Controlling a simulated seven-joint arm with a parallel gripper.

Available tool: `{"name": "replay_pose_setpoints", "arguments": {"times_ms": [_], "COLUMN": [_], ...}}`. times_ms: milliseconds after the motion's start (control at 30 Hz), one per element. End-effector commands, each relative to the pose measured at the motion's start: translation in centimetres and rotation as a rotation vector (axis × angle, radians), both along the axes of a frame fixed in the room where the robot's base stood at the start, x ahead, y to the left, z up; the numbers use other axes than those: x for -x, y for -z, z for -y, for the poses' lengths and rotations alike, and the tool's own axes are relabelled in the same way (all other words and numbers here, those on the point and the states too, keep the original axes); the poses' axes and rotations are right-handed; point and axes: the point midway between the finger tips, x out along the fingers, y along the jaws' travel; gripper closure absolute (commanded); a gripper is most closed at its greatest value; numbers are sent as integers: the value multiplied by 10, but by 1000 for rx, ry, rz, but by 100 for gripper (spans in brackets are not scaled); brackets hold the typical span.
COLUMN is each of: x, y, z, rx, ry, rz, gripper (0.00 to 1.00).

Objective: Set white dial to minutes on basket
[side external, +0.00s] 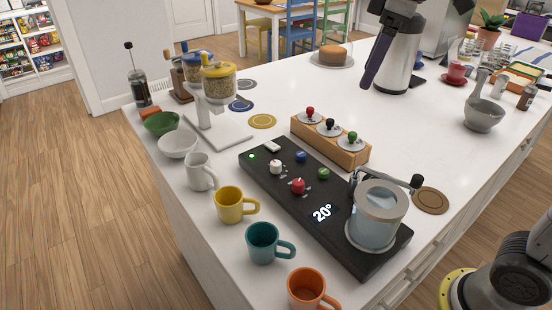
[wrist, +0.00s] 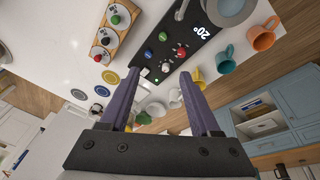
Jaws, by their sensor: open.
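The white dial (side external: 276,167) sits on the black control panel (side external: 337,242), beside the red dial (side external: 298,186). It also shows in the wrist view (wrist: 166,67), between and beyond my fingertips. Its pointing direction and the small marks around it are too small to read. I cannot make out a basket or a minutes label. My gripper (wrist: 161,77) is open and empty, with two purple fingers. In the side view, a purple finger of my gripper (side external: 374,65) shows at the top, in front of the steel flask and apart from the panel.
Blue (side external: 300,156) and green (side external: 323,173) knobs sit near the white dial. A glass kettle (side external: 376,220) stands on the panel's right end. A wooden rack (side external: 340,153) is behind; yellow (side external: 235,204), teal (side external: 265,243) and orange (side external: 309,288) mugs stand in front.

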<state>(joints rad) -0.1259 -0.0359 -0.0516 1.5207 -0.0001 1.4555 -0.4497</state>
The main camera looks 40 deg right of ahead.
Motion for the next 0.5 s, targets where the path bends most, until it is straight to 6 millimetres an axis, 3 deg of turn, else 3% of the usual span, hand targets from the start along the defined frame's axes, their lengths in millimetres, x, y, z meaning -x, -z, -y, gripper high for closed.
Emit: {"name": "replay_pose_setpoints", "arguments": {"times_ms": [33,100,300,500], "x": [-21,-45,-107,-141], "y": [3,8,43,89], "z": [-9,-20,-55,-82], "rx": [7,16,36,49], "ry": [-32,-70,-154,-192], "rz": [-25,-55,-138,-204], "gripper": [36,36,36,36]}}
